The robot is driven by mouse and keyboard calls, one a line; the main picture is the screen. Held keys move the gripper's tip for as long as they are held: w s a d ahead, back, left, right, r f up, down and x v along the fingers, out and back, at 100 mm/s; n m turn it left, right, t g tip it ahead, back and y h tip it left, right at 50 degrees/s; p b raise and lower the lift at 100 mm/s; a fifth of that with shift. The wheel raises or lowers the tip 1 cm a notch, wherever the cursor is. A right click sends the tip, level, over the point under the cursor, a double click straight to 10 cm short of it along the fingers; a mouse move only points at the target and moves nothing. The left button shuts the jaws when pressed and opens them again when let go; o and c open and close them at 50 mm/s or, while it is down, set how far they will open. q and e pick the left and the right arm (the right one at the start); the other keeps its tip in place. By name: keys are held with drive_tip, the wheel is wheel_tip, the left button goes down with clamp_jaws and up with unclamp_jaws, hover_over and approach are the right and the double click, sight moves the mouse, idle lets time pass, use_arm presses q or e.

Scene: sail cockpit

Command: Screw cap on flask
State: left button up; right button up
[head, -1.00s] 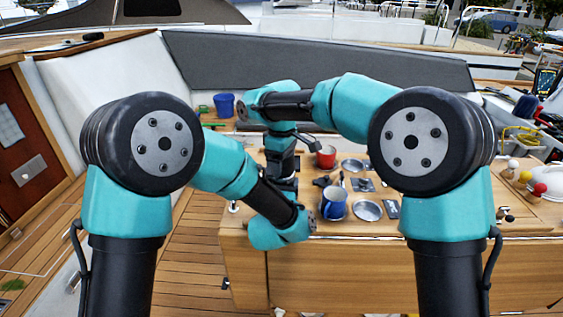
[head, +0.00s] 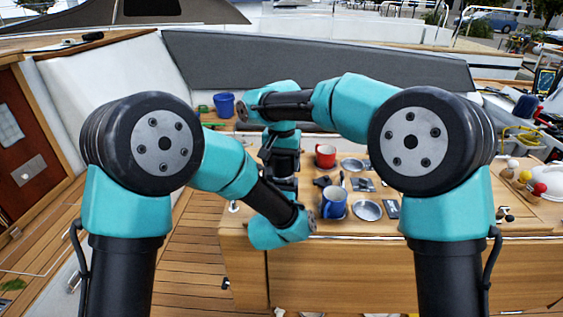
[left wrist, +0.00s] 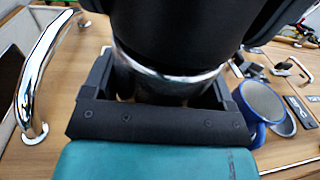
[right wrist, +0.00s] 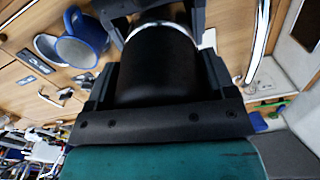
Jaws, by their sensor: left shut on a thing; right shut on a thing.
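My two grippers meet at a dark cylinder in line with each other, left of the mugs in the head view. My right gripper (head: 284,150) comes down from above; its jaws close around a smooth black cylinder (right wrist: 158,72), which looks like the cap. A silver ring (right wrist: 165,28) rims its far end. My left gripper (head: 287,188) is below, its jaws around the part at the silver ring (left wrist: 168,80), seemingly the flask. Most of the flask is hidden by the jaws. The ring also hides how far the threads engage.
A blue mug (head: 334,203), a red mug (head: 325,156) and metal dishes (head: 367,210) stand on the wooden table right of the grippers. A blue bucket (head: 224,105) is behind at the left. A chrome rail (left wrist: 45,75) shows in the left wrist view.

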drive_tip(key=m, duration=0.6)
drive_tip(key=shift+m, duration=0.3)
drive_tip(key=m, duration=1.5)
drive_tip(key=o, duration=1)
drive_tip(key=shift+c, duration=0.2)
drive_tip(key=shift+r, duration=2.2)
